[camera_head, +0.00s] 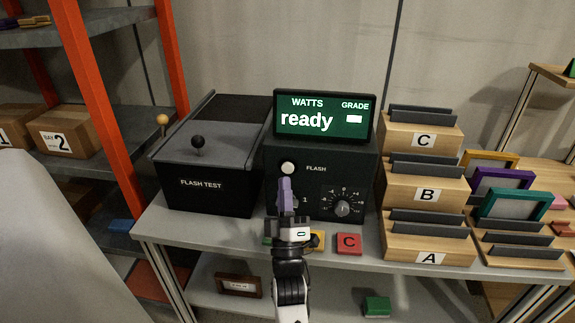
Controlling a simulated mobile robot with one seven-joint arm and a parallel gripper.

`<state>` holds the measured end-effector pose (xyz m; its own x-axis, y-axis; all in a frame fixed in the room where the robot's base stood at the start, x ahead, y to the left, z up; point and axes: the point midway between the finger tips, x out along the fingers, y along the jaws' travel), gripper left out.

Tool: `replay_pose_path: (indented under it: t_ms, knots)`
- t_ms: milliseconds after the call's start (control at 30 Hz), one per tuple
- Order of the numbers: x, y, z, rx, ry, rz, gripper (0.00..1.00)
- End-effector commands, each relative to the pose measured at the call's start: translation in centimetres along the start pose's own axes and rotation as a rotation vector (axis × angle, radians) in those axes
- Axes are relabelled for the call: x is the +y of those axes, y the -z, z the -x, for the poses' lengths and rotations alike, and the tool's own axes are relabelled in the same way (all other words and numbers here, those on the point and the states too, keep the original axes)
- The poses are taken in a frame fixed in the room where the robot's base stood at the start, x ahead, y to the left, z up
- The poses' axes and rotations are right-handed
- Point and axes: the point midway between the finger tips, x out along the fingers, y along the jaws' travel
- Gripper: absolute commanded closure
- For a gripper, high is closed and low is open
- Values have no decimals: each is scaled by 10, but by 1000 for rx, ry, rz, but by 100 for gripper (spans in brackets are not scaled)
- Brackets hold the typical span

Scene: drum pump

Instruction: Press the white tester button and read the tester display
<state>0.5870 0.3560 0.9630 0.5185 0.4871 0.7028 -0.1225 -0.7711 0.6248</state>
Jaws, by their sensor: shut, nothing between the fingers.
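The tester (318,212) is a dark box on the grey table. Its round white button (288,168) sits on the front face, left of the word FLASH. The tester display (325,117) on top is green, reads "ready" under WATTS, and shows a plain white block under GRADE. My gripper (285,181) is shut and empty, with its purple fingertips pointing up just below the white button. I cannot tell whether the tips touch the tester face. The gripper hides part of the lower front and partly covers a "1" mark.
A FLASH TEST box (205,190) with two ball-topped levers stands left of the tester. A dial (342,208) is at the tester's lower right. A red C block (348,243) lies on the front edge. Wooden racks (440,257) marked A, B, C stand right. An orange-post shelf (98,110) is left.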

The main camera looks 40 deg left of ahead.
Motion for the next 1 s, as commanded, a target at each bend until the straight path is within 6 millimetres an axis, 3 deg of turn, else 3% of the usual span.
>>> replay_pose_path:
  t_ms: [233, 1000]
  knots:
    - [-8, -9, -13, 0, -1, -1, 100]
    - [-10, -10, -14, 0, 0, -1, 100]
